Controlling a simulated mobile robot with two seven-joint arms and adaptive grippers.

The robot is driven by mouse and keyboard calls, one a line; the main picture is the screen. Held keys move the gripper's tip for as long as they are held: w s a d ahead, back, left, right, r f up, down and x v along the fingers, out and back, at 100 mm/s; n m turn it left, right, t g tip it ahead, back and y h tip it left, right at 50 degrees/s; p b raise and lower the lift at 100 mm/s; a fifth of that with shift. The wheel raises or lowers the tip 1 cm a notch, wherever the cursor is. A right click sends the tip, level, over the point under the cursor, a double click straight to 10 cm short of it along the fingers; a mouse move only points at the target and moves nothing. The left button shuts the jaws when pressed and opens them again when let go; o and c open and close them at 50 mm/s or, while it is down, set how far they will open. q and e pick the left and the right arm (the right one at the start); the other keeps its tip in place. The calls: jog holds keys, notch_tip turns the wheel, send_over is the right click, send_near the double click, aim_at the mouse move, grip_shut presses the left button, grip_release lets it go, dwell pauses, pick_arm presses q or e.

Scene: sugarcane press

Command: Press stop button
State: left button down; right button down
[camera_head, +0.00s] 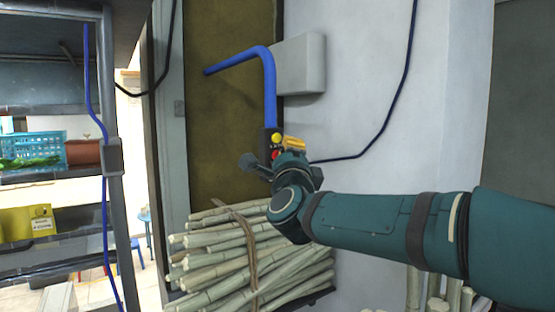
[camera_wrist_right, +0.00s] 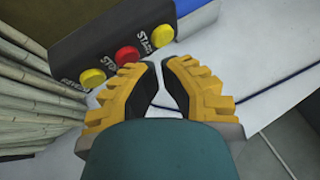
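The black control box (camera_head: 268,134) hangs at the lower end of a blue bent pipe. In the right wrist view, the box (camera_wrist_right: 98,57) shows at upper left, with the red stop button (camera_wrist_right: 127,57) between two yellow buttons, one of them the start button (camera_wrist_right: 162,35). My right gripper (camera_head: 291,143) is just right of the box in the head view. In the wrist view, my right gripper's fingertips (camera_wrist_right: 158,62) are a narrow gap apart and empty, below and right of the red button. I see no contact with the button. My left gripper is out of view.
A tied bundle of canes (camera_head: 215,262) lies below the control box. A grey wall box (camera_head: 300,65) is behind the blue pipe (camera_head: 269,85). A dark cable (camera_head: 385,122) hangs along the white wall. A shelf rack (camera_head: 110,200) with a turquoise basket (camera_head: 30,146) stands at left.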

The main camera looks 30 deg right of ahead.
jog(key=shift+s, duration=0.45)
jog(key=s+b, duration=0.3)
jog(key=s, duration=0.2)
jog(key=shift+d, duration=0.2)
dwell(0.8)
